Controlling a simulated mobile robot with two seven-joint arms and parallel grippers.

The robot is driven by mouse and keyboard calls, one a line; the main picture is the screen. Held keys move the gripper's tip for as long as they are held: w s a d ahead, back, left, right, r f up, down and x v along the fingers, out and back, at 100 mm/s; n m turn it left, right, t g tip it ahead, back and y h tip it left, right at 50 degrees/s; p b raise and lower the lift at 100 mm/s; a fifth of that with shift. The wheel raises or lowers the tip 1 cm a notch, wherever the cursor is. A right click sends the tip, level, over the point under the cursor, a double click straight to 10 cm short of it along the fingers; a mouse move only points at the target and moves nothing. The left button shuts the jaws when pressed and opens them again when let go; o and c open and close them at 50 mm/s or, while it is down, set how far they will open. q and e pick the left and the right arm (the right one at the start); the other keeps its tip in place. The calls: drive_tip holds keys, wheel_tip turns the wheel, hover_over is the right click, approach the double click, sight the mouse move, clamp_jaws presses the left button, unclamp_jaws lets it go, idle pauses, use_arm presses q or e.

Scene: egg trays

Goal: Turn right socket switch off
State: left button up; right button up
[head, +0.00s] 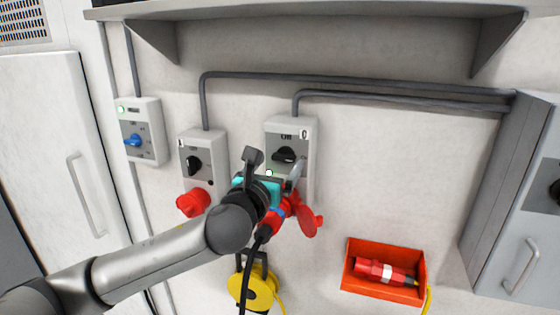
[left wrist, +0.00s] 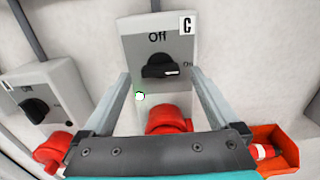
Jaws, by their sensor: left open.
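The right socket box (head: 305,133) is grey and wall-mounted, with a black rotary switch (head: 285,154) under an "Off" label. In the left wrist view the switch (left wrist: 160,72) lies roughly horizontal, its white mark pointing right toward the "On" label. A small pale-green light (left wrist: 139,96) shows at its lower left. My left gripper (head: 275,165) is open in front of the box. In the left wrist view its two fingers (left wrist: 160,76) stand on either side of the switch, apart from it. The red socket (left wrist: 168,118) below is partly hidden by the gripper. My right gripper is out of view.
A similar socket box (head: 202,155) with a red outlet is to the left, and a box with a blue switch (head: 140,130) is farther left. A shelf (head: 330,10) overhangs above. A red bin (head: 350,276) holding a red plug and a yellow cable reel (head: 250,290) are below.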

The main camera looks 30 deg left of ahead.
use_arm(q)
drive_tip(key=shift+x, duration=0.8)
drive_tip(key=shift+c, duration=0.3)
drive_tip(key=c, duration=1.3)
